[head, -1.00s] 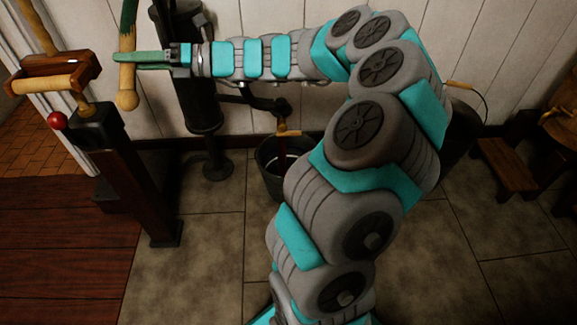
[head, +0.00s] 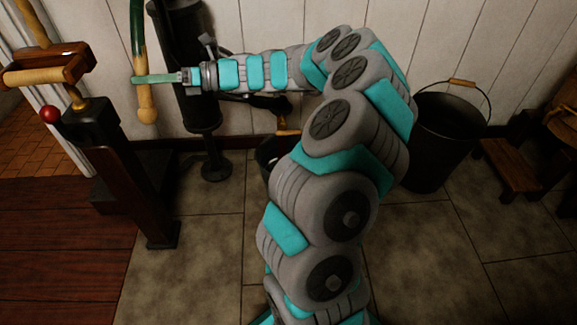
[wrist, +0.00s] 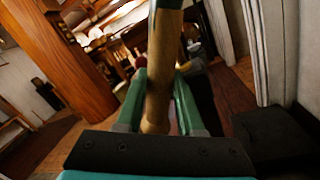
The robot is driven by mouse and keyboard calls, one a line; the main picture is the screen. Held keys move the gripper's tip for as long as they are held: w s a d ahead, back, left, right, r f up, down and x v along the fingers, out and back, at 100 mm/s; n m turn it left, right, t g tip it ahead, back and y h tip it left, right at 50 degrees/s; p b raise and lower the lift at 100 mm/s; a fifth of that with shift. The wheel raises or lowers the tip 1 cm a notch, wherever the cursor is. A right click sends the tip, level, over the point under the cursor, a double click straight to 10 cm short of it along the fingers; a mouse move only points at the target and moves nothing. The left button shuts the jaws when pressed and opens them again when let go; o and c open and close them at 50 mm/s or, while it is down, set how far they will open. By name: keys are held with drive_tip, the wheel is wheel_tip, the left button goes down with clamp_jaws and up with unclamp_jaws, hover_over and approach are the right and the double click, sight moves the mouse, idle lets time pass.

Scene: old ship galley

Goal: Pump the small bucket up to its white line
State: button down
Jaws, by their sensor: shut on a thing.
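The black pump (head: 190,70) stands against the white plank wall. Its lever, dark green above with a pale wooden grip (head: 146,103), hangs at the pump's left. My gripper (head: 140,79) is shut on this lever at the upper part of the grip. In the wrist view the wooden grip (wrist: 157,100) runs between the two green fingers, its rounded end toward the palm. The small dark bucket (head: 267,160) stands on the floor right of the pump's foot, mostly hidden behind my arm. Its white line and water level cannot be seen.
A larger black bucket (head: 432,150) stands by the wall at right, beside a wooden stool (head: 512,170). A dark post with a red ball (head: 49,115) and wooden roller (head: 45,75) stands close left of my gripper. The tiled floor in front is open.

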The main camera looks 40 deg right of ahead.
drive_tip(key=shift+s, duration=0.1)
drive_tip(key=s+a+r+m+p, duration=0.2)
drive_tip(key=s+r+m+p, duration=0.1)
drive_tip(key=r+p, duration=0.5)
drive_tip(key=shift+a+r+m+t, duration=0.2)
drive_tip(key=shift+r+m+t, duration=0.15)
drive_tip(key=shift+m, duration=0.25)
wheel_tip(320, 180, up, 9)
drive_tip(key=m, duration=0.4)
drive_tip(key=shift+s+a+r+t, duration=0.2)
drive_tip(key=shift+s+a+t, duration=0.05)
drive_tip(key=shift+s+t, duration=0.15)
drive_tip(key=shift+f, duration=0.1)
